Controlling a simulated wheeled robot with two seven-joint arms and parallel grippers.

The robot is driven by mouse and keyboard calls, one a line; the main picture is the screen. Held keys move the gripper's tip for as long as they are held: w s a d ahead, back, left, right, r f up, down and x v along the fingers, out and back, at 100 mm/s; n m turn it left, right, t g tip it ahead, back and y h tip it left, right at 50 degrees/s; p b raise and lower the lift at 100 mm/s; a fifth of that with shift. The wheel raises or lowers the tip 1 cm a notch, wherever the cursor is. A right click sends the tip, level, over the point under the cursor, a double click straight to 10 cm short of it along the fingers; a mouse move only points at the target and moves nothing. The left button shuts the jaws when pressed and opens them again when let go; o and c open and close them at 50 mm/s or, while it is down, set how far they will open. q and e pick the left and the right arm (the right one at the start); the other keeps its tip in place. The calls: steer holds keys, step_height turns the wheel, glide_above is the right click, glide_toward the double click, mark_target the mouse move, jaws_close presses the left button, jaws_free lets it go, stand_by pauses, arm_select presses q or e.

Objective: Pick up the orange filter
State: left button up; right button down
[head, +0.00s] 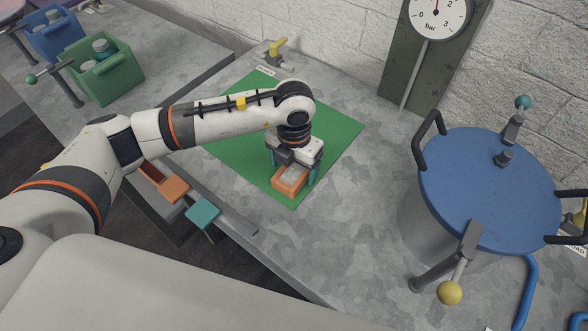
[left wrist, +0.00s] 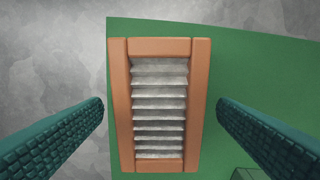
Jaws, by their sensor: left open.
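The orange filter (head: 290,181) lies on a green mat (head: 341,137) on the grey table. In the left wrist view the filter (left wrist: 116,100) is a rectangular orange frame around grey-white pleats. My left gripper (head: 294,172) points down over the filter. Its two teal fingers stand apart on either side of the filter, and in the left wrist view a gap shows between the filter and each finger. The gripper partly hides the filter in the head view. My right gripper is not in view.
A large vessel with a blue lid (head: 490,185) and black handles stands at the right. A pressure gauge (head: 436,14) is by the wall. Green (head: 118,88) and blue (head: 57,37) bins are at the upper left. Orange (head: 175,190) and teal (head: 203,214) pieces jut from the table's front.

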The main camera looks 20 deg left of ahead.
arm_select(q)
steer(key=shift+f, duration=0.75)
steer(key=c, duration=1.1)
steer(key=shift+o, duration=0.2)
steer(key=shift+r, duration=0.15)
